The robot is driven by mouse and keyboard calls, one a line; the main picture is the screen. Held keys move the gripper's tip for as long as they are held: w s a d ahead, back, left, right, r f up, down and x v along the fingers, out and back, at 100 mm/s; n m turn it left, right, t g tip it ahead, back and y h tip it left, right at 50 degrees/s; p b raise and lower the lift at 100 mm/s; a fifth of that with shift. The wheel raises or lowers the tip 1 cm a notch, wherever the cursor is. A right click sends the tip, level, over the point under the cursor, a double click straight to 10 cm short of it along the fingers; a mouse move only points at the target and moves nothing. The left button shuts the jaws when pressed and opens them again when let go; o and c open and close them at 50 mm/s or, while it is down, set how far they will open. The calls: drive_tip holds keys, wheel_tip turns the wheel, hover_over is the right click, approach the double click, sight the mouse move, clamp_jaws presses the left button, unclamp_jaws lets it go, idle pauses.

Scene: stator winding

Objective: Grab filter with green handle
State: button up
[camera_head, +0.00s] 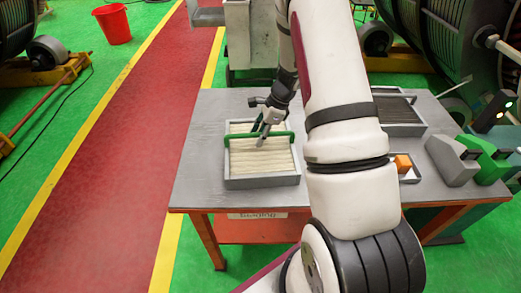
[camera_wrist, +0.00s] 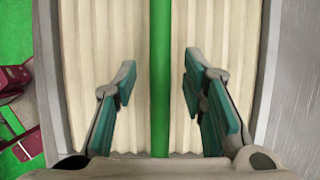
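The filter (camera_head: 262,165) with pale pleats and a grey frame lies on the table. Its green handle (camera_head: 237,136) spans it from left to right in the head view. In the wrist view the green handle (camera_wrist: 160,60) runs top to bottom between my fingers, over the cream pleats (camera_wrist: 95,40). My gripper (camera_head: 265,132) is over the filter at the handle. In the wrist view my gripper (camera_wrist: 160,95) is open, with one teal-padded finger on each side of the handle and a gap on both sides. My arm hides part of the table.
The grey table (camera_head: 205,150) also bears another framed filter (camera_head: 398,112), dark, behind my arm. A small tray with an orange block (camera_head: 403,163) and grey and green blocks (camera_head: 485,158) are at right. The table's left part is clear.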

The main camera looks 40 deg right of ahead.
clamp_jaws()
drive_tip(key=shift+r, duration=0.15)
